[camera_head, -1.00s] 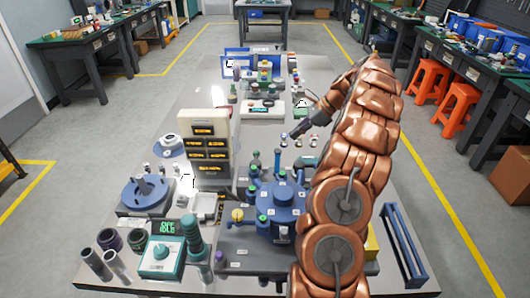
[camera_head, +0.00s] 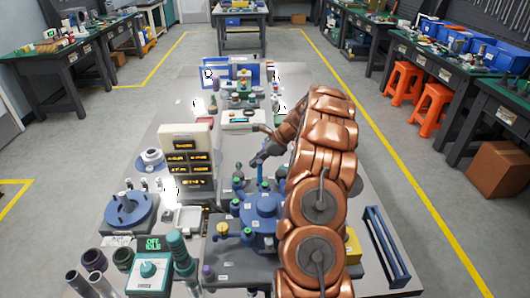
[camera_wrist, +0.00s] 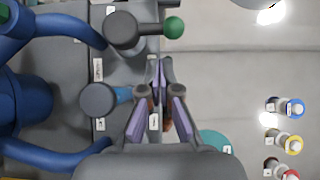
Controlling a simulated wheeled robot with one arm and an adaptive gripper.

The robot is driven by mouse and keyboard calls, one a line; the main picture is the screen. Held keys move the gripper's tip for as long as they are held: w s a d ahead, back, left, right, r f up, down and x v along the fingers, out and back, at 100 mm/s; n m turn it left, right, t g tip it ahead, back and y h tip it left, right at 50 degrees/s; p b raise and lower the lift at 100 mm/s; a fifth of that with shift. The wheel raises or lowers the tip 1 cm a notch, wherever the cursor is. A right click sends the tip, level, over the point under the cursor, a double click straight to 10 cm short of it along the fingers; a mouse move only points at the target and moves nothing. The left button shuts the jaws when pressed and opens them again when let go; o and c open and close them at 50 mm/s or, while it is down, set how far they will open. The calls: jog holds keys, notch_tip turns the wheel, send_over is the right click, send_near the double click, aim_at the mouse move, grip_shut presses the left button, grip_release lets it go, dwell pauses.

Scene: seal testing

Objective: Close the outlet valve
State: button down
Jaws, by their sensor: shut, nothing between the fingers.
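The blue round valve body (camera_head: 262,206) stands on a grey base plate on the main table, with coloured knobs around it. It also shows at the left of the wrist view (camera_wrist: 25,105). My gripper (camera_head: 257,161) is shut and empty, just beyond the valve body, near a blue upright post (camera_head: 260,178). In the wrist view, my fingertips (camera_wrist: 162,72) are together beside a grey knob (camera_wrist: 124,30) with a green-ended stem (camera_wrist: 174,27) and a second grey knob (camera_wrist: 98,99) with a blue stem. I cannot tell which is the outlet valve. My arm hides the valve body's right side.
A display panel (camera_head: 187,158) and a blue round fixture (camera_head: 130,208) stand left. A teal control box (camera_head: 150,270) reads "OFF IDLE". A blue rack (camera_head: 386,245) lies at the right edge. Small coloured connectors (camera_wrist: 293,108) sit at the wrist view's right.

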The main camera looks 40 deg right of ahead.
aim_at(239, 173)
jog(key=shift+w+a+f+p, duration=0.1)
jog(key=shift+w+a+p, duration=0.05)
jog(key=shift+w+a, duration=0.45)
jog(key=shift+w+a+f+p, duration=0.15)
jog(key=shift+w+a, duration=0.2)
jog(key=shift+a, duration=0.3)
